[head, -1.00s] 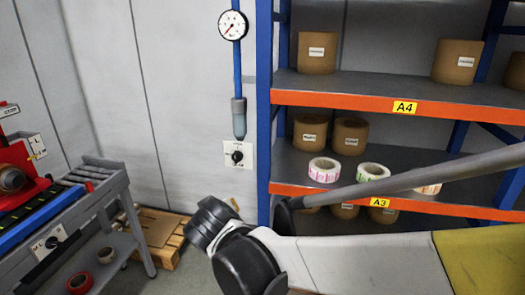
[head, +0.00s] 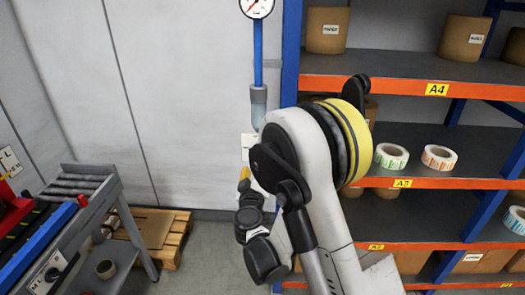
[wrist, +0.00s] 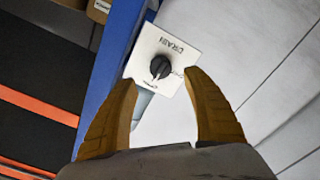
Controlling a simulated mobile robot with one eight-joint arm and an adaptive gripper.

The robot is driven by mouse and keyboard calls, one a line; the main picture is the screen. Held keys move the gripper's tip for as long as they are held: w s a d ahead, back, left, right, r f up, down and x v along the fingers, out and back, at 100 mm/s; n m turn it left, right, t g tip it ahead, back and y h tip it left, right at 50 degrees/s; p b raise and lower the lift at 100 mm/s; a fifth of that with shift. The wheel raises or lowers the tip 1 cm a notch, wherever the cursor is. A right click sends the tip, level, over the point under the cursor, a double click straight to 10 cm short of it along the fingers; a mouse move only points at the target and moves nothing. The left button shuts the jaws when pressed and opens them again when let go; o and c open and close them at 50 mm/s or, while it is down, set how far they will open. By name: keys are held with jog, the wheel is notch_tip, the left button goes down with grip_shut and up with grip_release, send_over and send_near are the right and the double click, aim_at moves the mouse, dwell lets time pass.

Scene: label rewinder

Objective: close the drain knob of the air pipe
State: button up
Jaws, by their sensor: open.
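The drain knob (wrist: 160,67) is black and round, on a white plate (wrist: 173,46) marked DRAIN, which looks upside down in the wrist view. The smaller words by the knob are too small to read. My gripper (wrist: 160,80) is open, its yellow fingers spread to either side below the knob, with nothing between them. It looks apart from the knob. In the head view the gripper's yellow tip (head: 244,174) shows beside the plate (head: 248,142), and my arm hides the knob. The blue air pipe (head: 258,40) runs down to a grey bowl (head: 258,103).
A shelf rack with a blue upright (head: 290,60) stands close right of the pipe and holds label rolls (head: 391,156). A roller table (head: 82,185) is at the left. A wooden pallet (head: 170,238) lies on the floor. The wall left of the pipe is clear.

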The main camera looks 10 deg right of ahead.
jog(key=b+x, duration=0.1)
jog(key=x, duration=0.7)
jog(key=shift+w+b, duration=0.1)
jog(key=shift+b, duration=0.2)
jog(key=c, duration=1.2)
